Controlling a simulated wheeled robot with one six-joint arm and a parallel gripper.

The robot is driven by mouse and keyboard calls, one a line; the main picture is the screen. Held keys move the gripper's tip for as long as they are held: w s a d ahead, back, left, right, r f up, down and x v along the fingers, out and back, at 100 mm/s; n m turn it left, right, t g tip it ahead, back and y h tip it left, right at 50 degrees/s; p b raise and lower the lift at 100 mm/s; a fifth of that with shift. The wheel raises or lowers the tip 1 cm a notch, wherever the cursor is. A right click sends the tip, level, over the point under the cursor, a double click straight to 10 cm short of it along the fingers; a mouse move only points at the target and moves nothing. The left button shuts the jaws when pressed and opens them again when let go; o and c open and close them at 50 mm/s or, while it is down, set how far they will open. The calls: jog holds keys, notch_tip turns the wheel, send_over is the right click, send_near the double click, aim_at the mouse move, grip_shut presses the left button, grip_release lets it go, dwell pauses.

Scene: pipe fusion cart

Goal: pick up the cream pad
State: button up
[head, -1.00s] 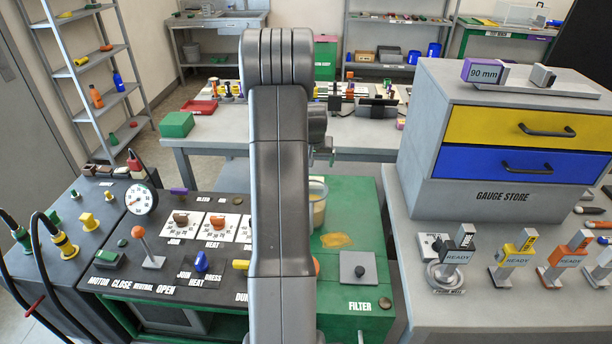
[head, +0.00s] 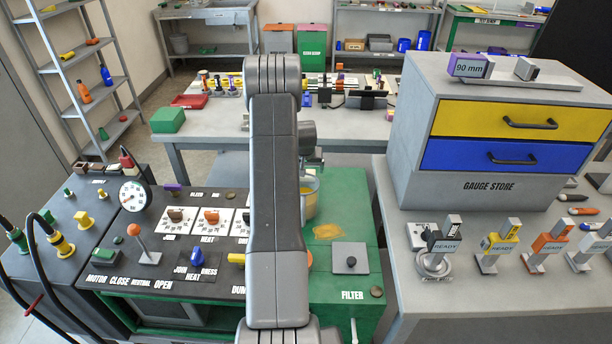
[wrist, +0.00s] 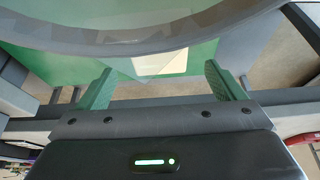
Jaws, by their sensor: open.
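The cream pad (wrist: 162,63) shows in the wrist view as a pale four-sided patch against green, just beyond the fingertips and below a large curved grey rim. My gripper (wrist: 160,82) is open, with its two green fingers apart and nothing between them. In the head view my arm covers much of the middle, and the gripper is only partly seen above a clear tub (head: 310,198). The tub stands on the green cart top and has something yellowish in it; I cannot tell from the head view whether that is the pad.
A yellow-orange patch (head: 328,231) and a grey plate with a black knob (head: 350,258) are on the green top. The gauge store (head: 490,150) and several upright gauges stand right.

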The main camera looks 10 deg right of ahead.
jog(key=shift+p+x, duration=0.6)
jog(key=shift+x, duration=1.3)
jog(key=shift+w+r, duration=0.1)
jog(key=shift+w, duration=0.05)
jog(key=c, duration=1.1)
jog(key=shift+o, duration=0.2)
jog(key=shift+r, duration=0.1)
notch_tip(320, 180, up, 10)
jog(key=b, duration=0.3)
jog(key=o, duration=0.4)
jog(key=c, duration=0.3)
